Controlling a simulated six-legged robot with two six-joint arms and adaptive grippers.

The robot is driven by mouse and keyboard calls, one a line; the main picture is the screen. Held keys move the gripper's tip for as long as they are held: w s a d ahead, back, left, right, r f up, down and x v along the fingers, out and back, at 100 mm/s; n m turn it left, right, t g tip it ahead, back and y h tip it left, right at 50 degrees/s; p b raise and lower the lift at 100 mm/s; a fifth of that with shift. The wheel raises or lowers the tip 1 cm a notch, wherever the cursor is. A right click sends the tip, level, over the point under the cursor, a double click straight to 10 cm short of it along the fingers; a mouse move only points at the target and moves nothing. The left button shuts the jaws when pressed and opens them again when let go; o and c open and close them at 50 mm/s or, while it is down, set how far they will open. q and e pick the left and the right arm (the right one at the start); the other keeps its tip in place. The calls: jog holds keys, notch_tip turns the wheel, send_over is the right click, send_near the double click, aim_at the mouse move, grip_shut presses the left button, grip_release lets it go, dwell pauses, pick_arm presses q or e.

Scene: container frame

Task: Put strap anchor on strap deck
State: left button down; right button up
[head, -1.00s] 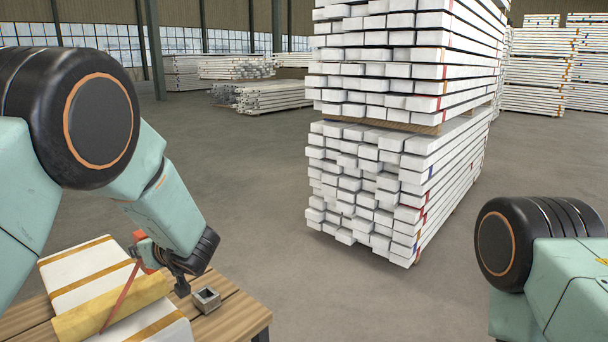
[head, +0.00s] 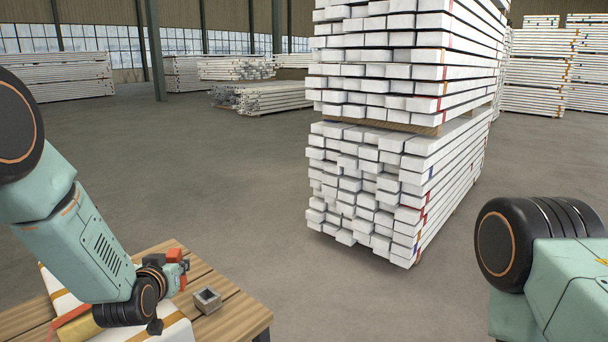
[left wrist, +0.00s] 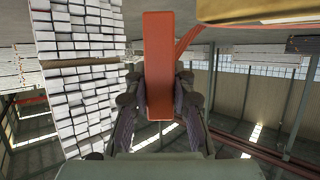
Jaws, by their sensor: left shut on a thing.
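The strap anchor, an orange-red block (left wrist: 158,65), stands upright between the fingers of my left gripper (left wrist: 160,100) in the left wrist view. My left gripper (head: 182,266) is shut on it; in the head view orange parts show at the gripper. It is over the wooden slatted deck (head: 235,302), beyond a small grey open-topped square socket (head: 207,299). A red strap (left wrist: 188,40) runs beside the block toward a yellow piece (left wrist: 240,10). My left arm hides much of the white banded load (head: 165,333) on the deck. My right gripper is out of view.
A tall stack of white beams (head: 370,185) stands on the floor beyond the deck. More stacks (head: 265,97) are farther back. The deck's right part around the socket is clear, and the floor (head: 240,190) between is open.

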pick_arm(q)
jog(key=s+d+f+m+g+h, duration=0.1)
jog(key=s+d+f+m+h, duration=0.1)
jog(key=s+d+m+h, duration=0.3)
jog(key=s+d+f+m+g+h, duration=0.1)
jog(key=s+f+m+h, duration=0.1)
jog(key=s+f+h, duration=0.3)
jog(key=s+d+r+m+g+h, duration=0.1)
jog(key=s+d+r+m, duration=0.1)
jog(key=s, duration=0.4)
jog(key=s+d+r+m+g+h, duration=0.1)
jog(key=s+d+r+m+g, duration=0.1)
jog(key=s, duration=0.4)
notch_tip(320, 180, up, 2)
jog(key=shift+s+d+r+m, duration=0.15)
jog(key=shift+s+r+m, duration=0.1)
jog(key=shift+s+m, duration=0.2)
jog(key=shift+s+g, duration=0.1)
jog(key=shift+g, duration=0.3)
